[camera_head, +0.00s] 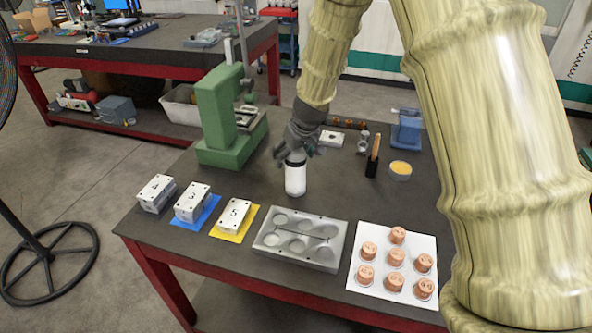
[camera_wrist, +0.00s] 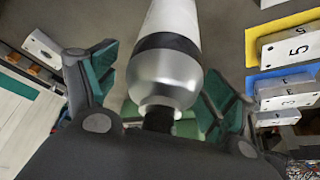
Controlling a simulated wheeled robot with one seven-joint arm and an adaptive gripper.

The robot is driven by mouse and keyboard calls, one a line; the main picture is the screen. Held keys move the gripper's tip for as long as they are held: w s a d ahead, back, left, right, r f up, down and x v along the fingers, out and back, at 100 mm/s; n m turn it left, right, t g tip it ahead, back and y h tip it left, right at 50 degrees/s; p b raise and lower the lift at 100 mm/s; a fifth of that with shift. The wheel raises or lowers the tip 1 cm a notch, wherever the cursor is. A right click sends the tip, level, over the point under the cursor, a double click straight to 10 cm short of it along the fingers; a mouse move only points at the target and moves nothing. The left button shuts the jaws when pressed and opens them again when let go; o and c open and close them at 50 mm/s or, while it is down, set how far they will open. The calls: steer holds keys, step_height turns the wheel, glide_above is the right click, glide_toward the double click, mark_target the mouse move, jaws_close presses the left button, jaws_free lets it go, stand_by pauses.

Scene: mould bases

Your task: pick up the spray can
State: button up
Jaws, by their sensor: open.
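The spray can (camera_head: 295,179) is white with a dark band near its top and stands upright on the dark table. My gripper (camera_head: 298,153) is right above it, with its fingers around the can's top in the head view. In the wrist view the can's white body, black band, silver shoulder and dark nozzle (camera_wrist: 166,75) show between the two green-padded fingers. The fingers of my gripper (camera_wrist: 160,88) are spread, with a gap visible on the left side of the can. The right finger is close to the can; I cannot tell whether it touches.
A green press (camera_head: 222,115) stands behind left. Numbered metal blocks (camera_head: 193,202) sit at the left front. A grey mould tray (camera_head: 300,240) and a white sheet (camera_head: 360,289) with several copper pieces are in front.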

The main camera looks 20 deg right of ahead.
steer(key=shift+w+f, duration=0.15)
steer(key=shift+c, duration=1)
steer(key=c, duration=1.5)
